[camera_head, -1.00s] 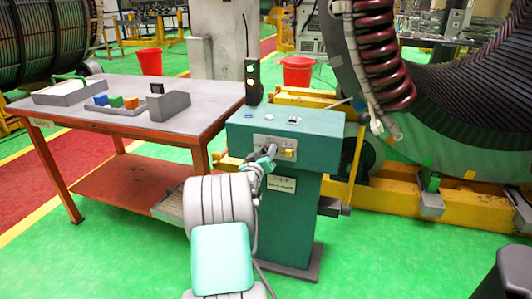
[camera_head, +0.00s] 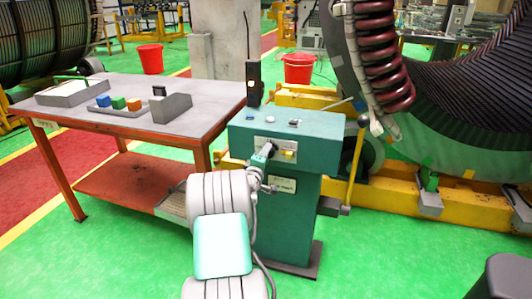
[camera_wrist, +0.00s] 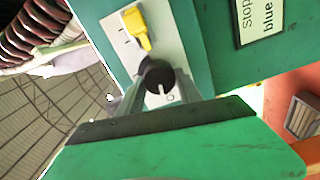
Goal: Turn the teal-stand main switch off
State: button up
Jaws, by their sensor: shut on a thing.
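The teal stand (camera_head: 290,225) stands at the middle of the head view, with a pale switch panel (camera_head: 272,144) on its front face. A black round knob (camera_wrist: 158,77) with a white pointer line is on this panel in the wrist view. My gripper (camera_head: 268,151) is at the panel, with one finger on each side of the knob, shut on it. The white line points toward my palm in the wrist view. A yellow switch (camera_wrist: 138,27) sits beside the knob, apart from my fingers. In the head view my gripper mostly hides the knob.
A handheld black device (camera_head: 253,83) stands on the stand's top near small buttons. A label plate (camera_wrist: 262,18) is below the panel. A table (camera_head: 75,112) with colored blocks is at left; a yellow lever (camera_head: 355,165) rises on the right. Green floor in front is clear.

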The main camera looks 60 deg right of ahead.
jog(key=shift+n+p, duration=0.35)
jog(key=shift+n, duration=0.45)
jog(key=o, duration=1.4)
jog(key=shift+c, duration=0.2)
jog(key=s+a, duration=0.1)
jog(key=a, duration=0.6)
jog(key=shift+a, duration=0.35)
jog(key=shift+s, duration=0.1)
